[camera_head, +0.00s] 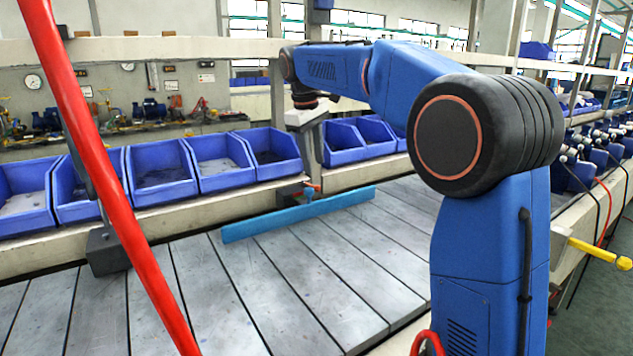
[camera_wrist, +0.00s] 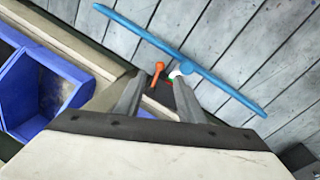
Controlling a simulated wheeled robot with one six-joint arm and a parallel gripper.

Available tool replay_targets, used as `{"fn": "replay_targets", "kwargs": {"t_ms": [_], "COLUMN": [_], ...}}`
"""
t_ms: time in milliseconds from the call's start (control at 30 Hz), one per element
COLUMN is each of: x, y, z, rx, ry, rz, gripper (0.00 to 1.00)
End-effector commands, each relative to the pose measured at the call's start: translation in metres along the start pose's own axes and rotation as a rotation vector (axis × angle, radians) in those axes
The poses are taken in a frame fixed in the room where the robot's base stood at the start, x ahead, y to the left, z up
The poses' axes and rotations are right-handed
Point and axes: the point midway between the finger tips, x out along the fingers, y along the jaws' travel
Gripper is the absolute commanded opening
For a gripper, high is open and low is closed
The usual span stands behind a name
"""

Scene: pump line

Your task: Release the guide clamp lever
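The blue guide rail (camera_head: 300,213) lies diagonally over the grey slatted conveyor; it also crosses the wrist view (camera_wrist: 140,34). The clamp with its dark block (camera_head: 289,193) sits at the rail's back side on the beige frame. Its small orange-red lever (camera_head: 313,187) shows in the wrist view as an orange bar with a round end (camera_wrist: 157,70), beside a white round part. My gripper (camera_wrist: 160,82) is open, its two grey fingers well apart. The lever appears between the fingertips in that view, with no visible contact. Its height relative to the fingers is unclear.
Blue bins (camera_head: 223,160) line the far side behind the beige side beam (camera_head: 200,218). A red slanted bar (camera_head: 95,150) crosses the head view at left. A dark bracket (camera_head: 105,250) stands at the conveyor's far edge. The slats in front of the rail are clear.

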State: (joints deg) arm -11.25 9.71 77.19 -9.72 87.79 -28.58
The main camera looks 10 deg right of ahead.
Motion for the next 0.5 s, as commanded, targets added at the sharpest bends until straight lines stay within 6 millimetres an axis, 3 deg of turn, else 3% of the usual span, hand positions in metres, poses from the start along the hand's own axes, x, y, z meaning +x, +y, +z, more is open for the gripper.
{"fn": "replay_targets", "kwargs": {"t_ms": [300, 500], "x": [0.053, 0.071], "y": [0.000, 0.000], "z": [0.001, 0.000], "rx": [0.001, 0.000], "ry": [-0.002, -0.001], "rz": [-0.001, -0.001], "gripper": [0.35, 0.35]}}
